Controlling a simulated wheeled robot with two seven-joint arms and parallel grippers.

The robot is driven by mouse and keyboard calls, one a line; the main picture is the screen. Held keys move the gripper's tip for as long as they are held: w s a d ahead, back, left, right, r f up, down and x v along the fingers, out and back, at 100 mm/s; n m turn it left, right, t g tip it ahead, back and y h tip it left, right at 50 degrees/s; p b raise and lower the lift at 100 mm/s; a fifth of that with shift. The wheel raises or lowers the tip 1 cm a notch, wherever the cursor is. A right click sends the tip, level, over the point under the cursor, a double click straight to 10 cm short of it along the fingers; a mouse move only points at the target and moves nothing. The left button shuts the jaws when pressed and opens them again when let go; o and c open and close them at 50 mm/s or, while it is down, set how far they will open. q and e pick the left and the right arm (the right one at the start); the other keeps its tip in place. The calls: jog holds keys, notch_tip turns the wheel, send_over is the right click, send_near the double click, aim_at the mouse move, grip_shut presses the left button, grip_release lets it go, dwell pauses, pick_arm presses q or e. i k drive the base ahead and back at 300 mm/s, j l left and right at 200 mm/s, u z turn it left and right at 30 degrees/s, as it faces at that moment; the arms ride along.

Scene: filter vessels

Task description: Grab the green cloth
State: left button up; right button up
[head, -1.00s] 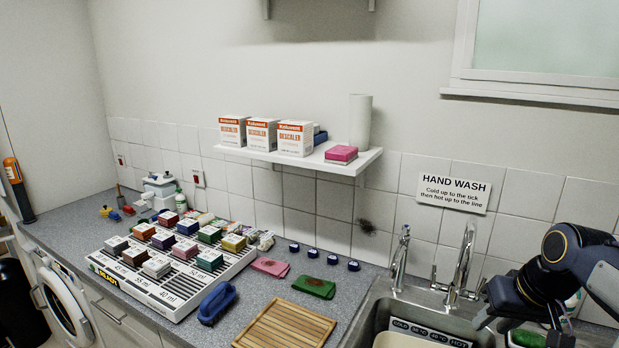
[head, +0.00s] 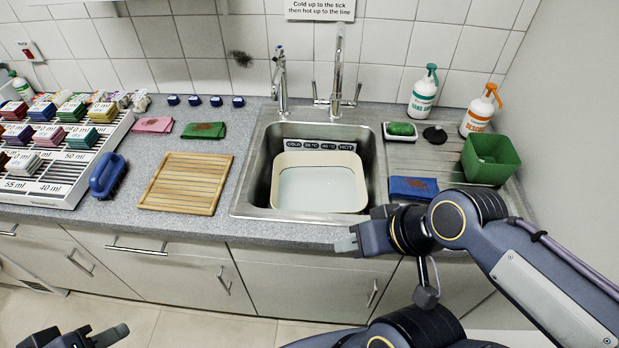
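The sink (head: 247,193) holds a pale basin (head: 361,190). A blue brush (head: 107,176) and a rack of coloured blocks (head: 59,193) are at left. A blue cloth (head: 413,188), green tub (head: 491,157) and bottles (head: 423,95) stand right. The tap (head: 280,80) rises behind the sink.

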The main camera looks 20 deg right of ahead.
aim_at(203, 130)
jog(key=i+j+u, duration=0.4)
jog(key=i+j, duration=0.8)
